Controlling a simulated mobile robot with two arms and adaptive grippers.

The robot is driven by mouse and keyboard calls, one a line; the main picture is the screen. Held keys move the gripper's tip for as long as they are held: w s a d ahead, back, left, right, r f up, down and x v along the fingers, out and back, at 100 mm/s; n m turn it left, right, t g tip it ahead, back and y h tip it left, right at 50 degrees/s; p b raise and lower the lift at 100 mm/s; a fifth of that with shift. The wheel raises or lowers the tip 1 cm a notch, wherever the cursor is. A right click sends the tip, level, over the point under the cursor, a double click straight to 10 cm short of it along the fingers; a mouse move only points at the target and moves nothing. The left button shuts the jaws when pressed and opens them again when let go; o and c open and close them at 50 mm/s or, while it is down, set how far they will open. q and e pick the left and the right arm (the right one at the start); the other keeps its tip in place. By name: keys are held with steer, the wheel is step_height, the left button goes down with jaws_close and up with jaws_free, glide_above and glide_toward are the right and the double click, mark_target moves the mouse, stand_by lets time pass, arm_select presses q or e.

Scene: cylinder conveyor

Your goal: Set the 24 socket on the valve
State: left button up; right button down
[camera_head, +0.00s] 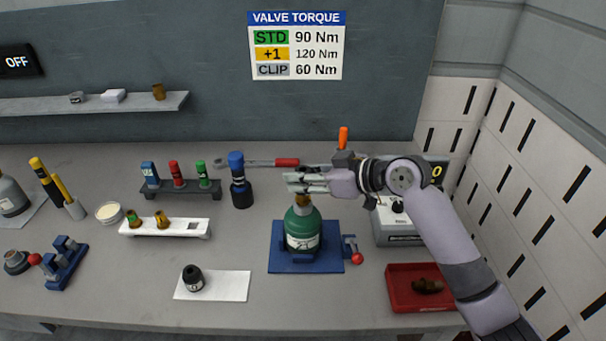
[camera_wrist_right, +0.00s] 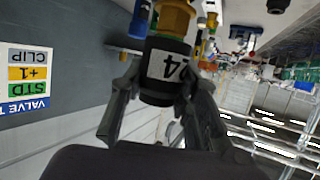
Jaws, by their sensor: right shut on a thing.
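My right gripper (camera_head: 306,182) is over the green gas cylinder (camera_head: 303,228), which stands upright on a blue base (camera_head: 280,262). In the right wrist view, which is upside down, the right gripper (camera_wrist_right: 158,108) is shut on a black socket (camera_wrist_right: 150,98) with a white "24" label. The brass valve (camera_wrist_right: 174,16) is right at the socket's far end, in line with it. I cannot tell whether the socket sits over the valve or just meets it. In the head view the fingers mostly hide the socket, and a little of the brass valve (camera_head: 302,201) shows below them. My left gripper is not in view.
A dark-blue bottle-like tool (camera_head: 240,183) stands left of the cylinder, with a red-handled wrench (camera_head: 260,163) behind. A red-knobbed clamp (camera_head: 352,250), a grey device (camera_head: 393,230) and a red tray (camera_head: 400,299) are to the right.

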steer(key=shift+f+b, duration=0.75)
steer(key=shift+f, duration=0.45)
steer(key=c, duration=1.2)
jaws_free()
steer(key=shift+o, duration=0.2)
steer(key=shift+r, duration=0.1)
steer(key=shift+r+p, duration=2.4)
steer(key=shift+r, duration=0.6)
steer(key=shift+f, duration=0.1)
